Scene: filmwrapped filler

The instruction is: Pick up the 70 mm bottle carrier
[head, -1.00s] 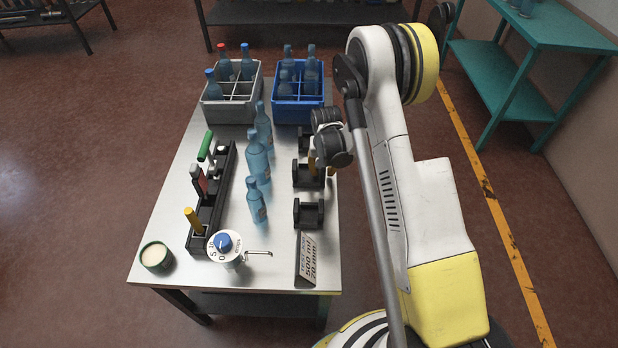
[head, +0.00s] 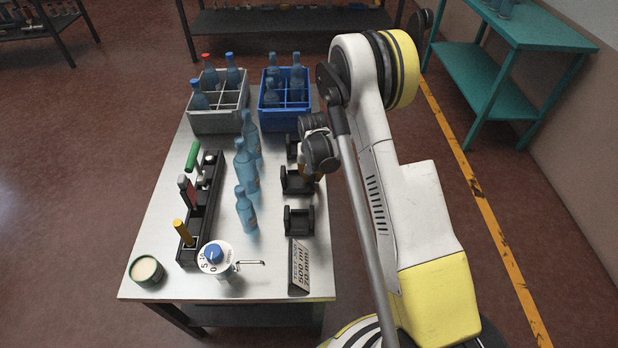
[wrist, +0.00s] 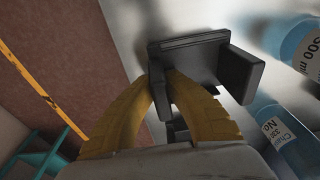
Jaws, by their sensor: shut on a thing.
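Three black bottle carriers stand in a row along the right side of the steel table: a far one (head: 292,148), a middle one (head: 297,182) and a near one (head: 299,221). No size mark on them is readable. My gripper, with yellow fingers (wrist: 164,78), is shut on one wall of a black carrier (wrist: 195,42) in the wrist view. In the head view the gripper (head: 308,172) is at the middle carrier, partly hidden by my wrist. I cannot tell whether that carrier is clear of the table.
Blue bottles (head: 247,165) stand left of the carriers. A grey crate (head: 218,120) and a blue crate (head: 284,118) with bottles are at the back. A black tool rack (head: 201,210), a dial device (head: 215,262), a round tin (head: 147,271) and a "70 mm" sign (head: 299,268) are also there.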

